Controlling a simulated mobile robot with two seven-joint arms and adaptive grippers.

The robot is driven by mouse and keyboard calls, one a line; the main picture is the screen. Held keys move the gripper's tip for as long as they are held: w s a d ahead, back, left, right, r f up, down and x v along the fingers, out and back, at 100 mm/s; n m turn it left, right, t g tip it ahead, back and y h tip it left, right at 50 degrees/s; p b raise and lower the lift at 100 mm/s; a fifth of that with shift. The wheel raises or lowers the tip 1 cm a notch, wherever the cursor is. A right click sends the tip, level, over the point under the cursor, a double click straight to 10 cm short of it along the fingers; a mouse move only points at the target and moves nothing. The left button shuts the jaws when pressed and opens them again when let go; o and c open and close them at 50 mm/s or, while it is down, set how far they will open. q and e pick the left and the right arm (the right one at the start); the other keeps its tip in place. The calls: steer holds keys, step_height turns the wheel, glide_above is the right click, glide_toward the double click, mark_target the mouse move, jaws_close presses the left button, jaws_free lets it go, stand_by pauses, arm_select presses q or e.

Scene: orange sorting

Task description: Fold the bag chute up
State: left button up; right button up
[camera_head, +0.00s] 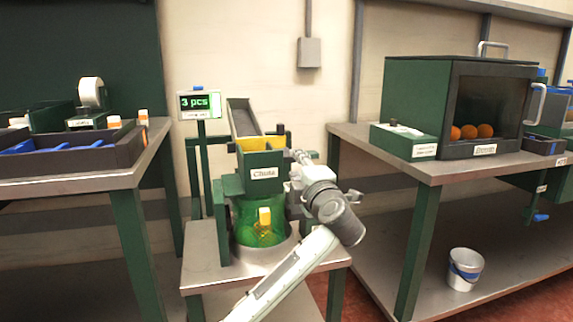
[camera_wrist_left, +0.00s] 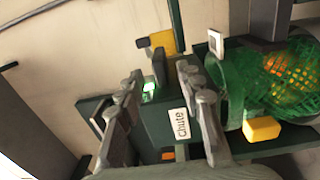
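The dark green chute (camera_head: 246,184), labelled "Chute", stands over a green mesh bag (camera_head: 258,232) with orange fruit faintly visible inside. A grey sloped tray (camera_head: 242,118) and a yellow part (camera_head: 262,143) are above it. My left gripper (camera_head: 299,160) is at the chute's right side. In the left wrist view, the fingers of my left gripper (camera_wrist_left: 160,70) are spread, with the chute (camera_wrist_left: 155,118) between or behind them; contact cannot be told. The mesh bag (camera_wrist_left: 285,85) lies right of the fingers there. My right gripper is not in view.
A display (camera_head: 200,104) reads "3 pcs". A table with a dark blue-lined bin (camera_head: 105,165) stands left. A bench (camera_head: 455,165) at right carries a green box (camera_head: 417,75) with oranges inside. A bucket (camera_head: 464,269) stands on the bench's lower shelf.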

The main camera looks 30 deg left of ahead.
mark_target(287, 152)
arm_select(q)
steer(key=shift+w+a+r, duration=0.1)
steer(key=shift+a+r, duration=0.1)
steer(key=shift+a, duration=0.1)
steer(key=x, duration=0.7)
steer(key=shift+w+a+f, duration=0.2)
steer(key=shift+a, duration=0.1)
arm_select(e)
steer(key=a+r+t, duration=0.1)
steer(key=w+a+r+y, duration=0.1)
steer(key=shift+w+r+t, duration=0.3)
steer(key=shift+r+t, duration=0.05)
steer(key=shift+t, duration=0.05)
arm_select(q)
steer(key=shift+c, duration=0.5)
jaws_close()
